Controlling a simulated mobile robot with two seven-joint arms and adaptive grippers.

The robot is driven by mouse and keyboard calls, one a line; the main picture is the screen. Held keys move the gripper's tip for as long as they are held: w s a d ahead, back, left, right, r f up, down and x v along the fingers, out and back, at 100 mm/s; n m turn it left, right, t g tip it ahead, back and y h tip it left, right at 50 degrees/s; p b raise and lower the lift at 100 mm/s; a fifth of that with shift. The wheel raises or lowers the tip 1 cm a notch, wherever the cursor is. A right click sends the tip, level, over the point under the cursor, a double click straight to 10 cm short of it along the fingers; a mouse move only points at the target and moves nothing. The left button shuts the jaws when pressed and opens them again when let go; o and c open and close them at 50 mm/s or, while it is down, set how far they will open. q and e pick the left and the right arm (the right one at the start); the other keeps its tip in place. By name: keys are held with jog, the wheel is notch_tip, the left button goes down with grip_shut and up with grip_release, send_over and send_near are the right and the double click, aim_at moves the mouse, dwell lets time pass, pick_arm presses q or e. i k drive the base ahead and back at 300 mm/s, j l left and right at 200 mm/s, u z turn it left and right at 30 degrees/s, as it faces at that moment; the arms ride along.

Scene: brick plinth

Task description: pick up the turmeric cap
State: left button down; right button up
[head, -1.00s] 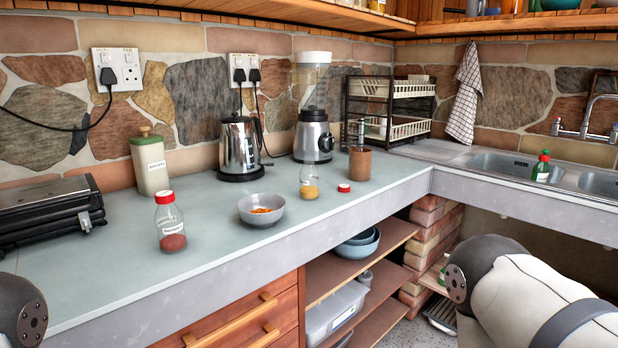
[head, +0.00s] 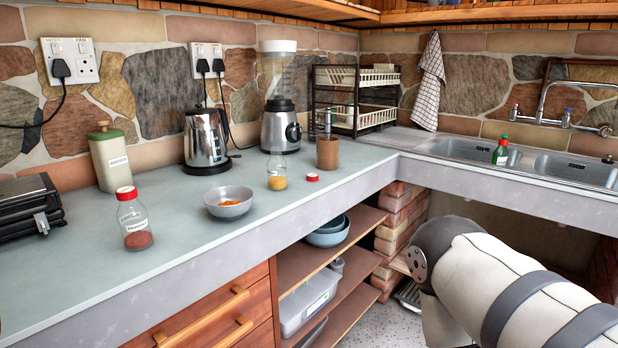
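The turmeric cap (head: 312,177) is a small red cap lying on the worktop near its front edge. Just left of it stands an open clear jar (head: 277,172) with yellow powder in the bottom. My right arm shows at the lower right, in front of the lower shelves, below worktop height; its gripper is not visible. My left gripper is out of view.
A grey bowl (head: 229,202) with orange contents and a red-capped jar (head: 134,218) stand left on the worktop (head: 90,275). A brown pot (head: 327,152), blender (head: 281,120) and kettle (head: 206,140) stand behind. A green-capped bottle (head: 501,151) is by the sink (head: 470,150).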

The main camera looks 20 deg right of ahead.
aim_at(310, 176)
jog(key=i+l+u, duration=0.15)
jog(key=l, duration=0.25)
jog(key=i+l+u, duration=0.2)
jog(key=l, duration=0.2)
jog(key=i+l+u, duration=0.15)
jog(key=l, duration=0.25)
jog(key=i+l+u, duration=0.2)
jog(key=l, duration=0.25)
jog(key=l+u, duration=0.15)
jog(key=l, duration=0.3)
